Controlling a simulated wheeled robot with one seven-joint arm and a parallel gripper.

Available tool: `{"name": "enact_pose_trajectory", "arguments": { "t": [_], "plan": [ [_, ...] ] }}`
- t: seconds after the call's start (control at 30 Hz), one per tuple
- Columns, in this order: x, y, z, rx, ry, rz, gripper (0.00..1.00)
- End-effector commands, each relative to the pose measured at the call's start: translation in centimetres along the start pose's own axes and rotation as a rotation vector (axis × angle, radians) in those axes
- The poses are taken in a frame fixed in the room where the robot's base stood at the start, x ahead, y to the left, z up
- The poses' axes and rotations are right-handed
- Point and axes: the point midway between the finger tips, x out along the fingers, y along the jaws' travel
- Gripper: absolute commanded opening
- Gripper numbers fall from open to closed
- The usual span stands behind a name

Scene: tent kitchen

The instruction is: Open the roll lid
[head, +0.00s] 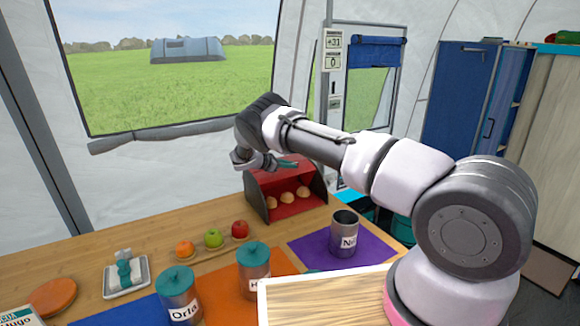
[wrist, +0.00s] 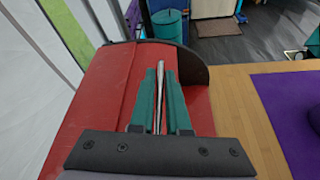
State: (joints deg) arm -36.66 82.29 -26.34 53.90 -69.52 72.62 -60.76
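The bread box (head: 262,203) stands at the back of the wooden counter, dark-sided with a red interior. Its front is open enough to show several buns (head: 287,198) inside. In the wrist view its red top surface (wrist: 102,85) lies under my gripper, beside a dark curved end panel (wrist: 187,62). My gripper (head: 290,163) is at the upper part of the box. In the wrist view its teal fingers (wrist: 161,72) are close together with a thin pale strip between them; I cannot tell whether it is a held handle. The lid's edge is partly hidden by the gripper.
An orange, a green apple and a red apple (head: 240,229) sit left of the box. Labelled canisters (head: 344,238) stand on coloured mats in front. A wooden board (head: 322,298) is nearest me. A tent window wall is behind.

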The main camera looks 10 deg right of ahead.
Motion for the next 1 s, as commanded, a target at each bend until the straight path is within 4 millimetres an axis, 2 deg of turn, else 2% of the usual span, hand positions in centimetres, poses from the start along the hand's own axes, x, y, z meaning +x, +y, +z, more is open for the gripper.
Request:
{"name": "enact_pose_trajectory", "arguments": {
  "t": [0.07, 0.33, 0.47, 0.57, 0.8, 1.0],
  "plan": [
    [0.0, 0.0, 0.0, -0.001, 0.0, 0.0, 0.4],
    [0.0, 0.0, 0.0, 0.0, 0.0, -0.001, 0.4],
    [-0.8, 0.0, 0.0, 0.001, 0.0, 0.001, 0.4],
    [-2.3, 0.1, 0.0, 0.0, 0.001, 0.002, 0.4],
    [-7.2, 0.1, -0.1, 0.0, 0.001, 0.003, 0.4],
    [-10.0, 0.0, -0.1, -0.001, 0.001, 0.0, 0.4]
  ]
}}
